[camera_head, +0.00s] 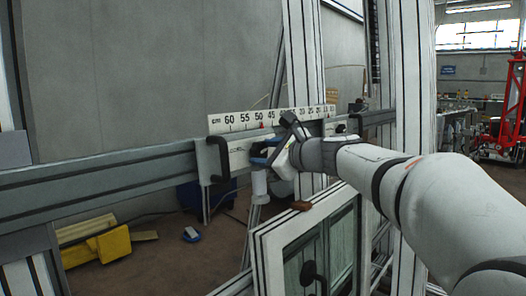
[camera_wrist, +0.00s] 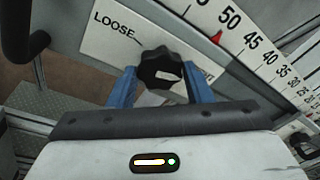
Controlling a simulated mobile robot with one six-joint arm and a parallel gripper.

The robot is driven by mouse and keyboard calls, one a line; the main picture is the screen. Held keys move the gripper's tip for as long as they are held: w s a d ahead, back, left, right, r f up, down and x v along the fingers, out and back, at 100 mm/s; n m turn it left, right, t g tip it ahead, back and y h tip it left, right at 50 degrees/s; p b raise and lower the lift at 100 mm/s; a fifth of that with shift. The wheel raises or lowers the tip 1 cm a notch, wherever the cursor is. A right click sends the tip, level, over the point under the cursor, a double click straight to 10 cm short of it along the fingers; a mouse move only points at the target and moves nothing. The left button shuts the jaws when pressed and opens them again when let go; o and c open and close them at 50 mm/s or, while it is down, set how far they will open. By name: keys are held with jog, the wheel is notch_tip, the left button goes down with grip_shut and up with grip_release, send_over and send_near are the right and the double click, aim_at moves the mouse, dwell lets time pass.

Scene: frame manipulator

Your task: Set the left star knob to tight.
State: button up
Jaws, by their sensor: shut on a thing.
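Lettering on the knob's other side is mostly hidden. My gripper (camera_wrist: 160,80) has one blue finger on each side of the knob and is shut on it. In the head view my gripper (camera_head: 266,151) is at the front of the left carriage plate (camera_head: 236,158), and the knob is hidden by it.
A centimetre scale (camera_head: 240,121) runs above the rail (camera_head: 110,176), with a red pointer (camera_wrist: 217,37) near 50. A black handle (camera_head: 217,165) stands out left of my gripper. A second carriage with a black handle (camera_head: 371,118) is at the right. A framed window (camera_head: 312,245) stands below.

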jog(key=shift+f, duration=0.15)
jog(key=o, duration=1)
jog(key=shift+d, duration=0.1)
jog(key=v, duration=0.7)
jog(key=shift+s+d, duration=0.15)
jog(key=shift+s, duration=0.15)
jog(key=s+f+n+g+h+p, duration=0.25)
jog(key=s+f+n, duration=0.3)
jog(key=f, duration=0.35)
jog(key=s+f+n+g+h+p, duration=0.1)
jog(key=s+f+n+g+h, duration=0.1)
jog(key=s+f+n+g, duration=0.45)
jog(key=s+d+f+n+h, duration=0.1)
jog(key=s+d+f+n, duration=0.1)
jog(key=s+f+n, duration=0.1)
jog(key=s+d+f+n+h+p, duration=0.1)
jog(key=s+d+f+n+h, duration=0.1)
jog(key=s+f, duration=0.3)
jog(key=s+d+f+n+g+h+p, duration=0.1)
jog(key=s+d+f+n+h, duration=0.1)
jog(key=s+f+n, duration=0.1)
jog(key=shift+s+d+f+n+h, duration=0.25)
jog(key=shift+s+f+n, duration=0.15)
jog(key=shift+s+f, duration=0.2)
